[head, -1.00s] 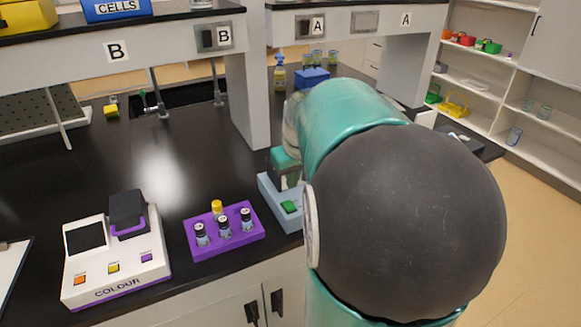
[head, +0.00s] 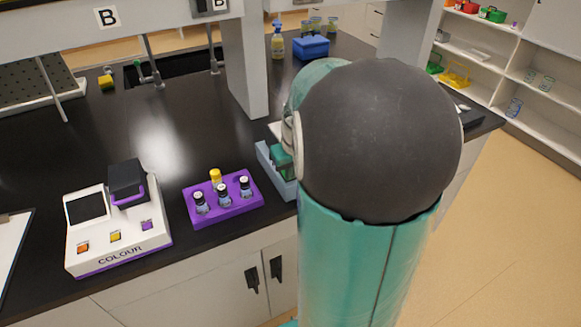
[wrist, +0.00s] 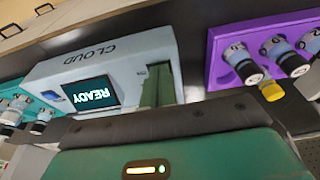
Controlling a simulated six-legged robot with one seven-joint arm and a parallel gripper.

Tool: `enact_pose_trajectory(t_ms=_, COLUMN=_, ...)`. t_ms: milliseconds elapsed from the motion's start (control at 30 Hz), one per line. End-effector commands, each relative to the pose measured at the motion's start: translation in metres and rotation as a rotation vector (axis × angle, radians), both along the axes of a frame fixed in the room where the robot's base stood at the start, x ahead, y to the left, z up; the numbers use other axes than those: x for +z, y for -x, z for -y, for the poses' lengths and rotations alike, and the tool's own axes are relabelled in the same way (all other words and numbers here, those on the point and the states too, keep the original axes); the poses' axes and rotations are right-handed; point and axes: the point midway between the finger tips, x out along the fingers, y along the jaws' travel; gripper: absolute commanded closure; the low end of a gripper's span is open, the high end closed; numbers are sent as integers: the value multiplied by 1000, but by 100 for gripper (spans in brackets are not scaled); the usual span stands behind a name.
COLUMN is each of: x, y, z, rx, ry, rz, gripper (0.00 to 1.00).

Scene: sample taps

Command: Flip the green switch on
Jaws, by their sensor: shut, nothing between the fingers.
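The light blue CLOUD device (wrist: 105,70) stands on the bench, upside down in the wrist view, its screen (wrist: 92,93) lit with READY. The green switch (wrist: 158,88) appears as a tall green piece by the device's right edge there; its position is unclear. In the head view the device (head: 268,160) is mostly behind my arm, and the switch is hidden. My gripper (head: 283,162) is shut and empty, close over the device. Its teal body (wrist: 165,155) fills the bottom of the wrist view; I cannot tell whether it touches the switch.
A purple rack (head: 225,213) with several vials stands just left of the device. Further left is the white COLOUR device (head: 118,243). A shelf post (head: 246,75) rises behind. A blue box (head: 310,46) is further back. The bench between sink and rack is clear.

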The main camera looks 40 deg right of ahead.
Motion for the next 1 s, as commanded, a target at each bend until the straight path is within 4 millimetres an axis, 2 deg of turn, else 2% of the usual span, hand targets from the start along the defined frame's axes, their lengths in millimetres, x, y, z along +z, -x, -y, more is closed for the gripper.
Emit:
enact_pose_trajectory(t_ms=267, x=1, y=-2, z=1, rx=1, ry=0, rz=0, gripper=100)
enact_pose_trajectory(t_ms=633, x=8, y=-14, z=4, rx=1, ry=1, rz=1, gripper=100)
enact_pose_trajectory(t_ms=1000, x=10, y=-15, z=4, rx=1, ry=1, rz=1, gripper=100)
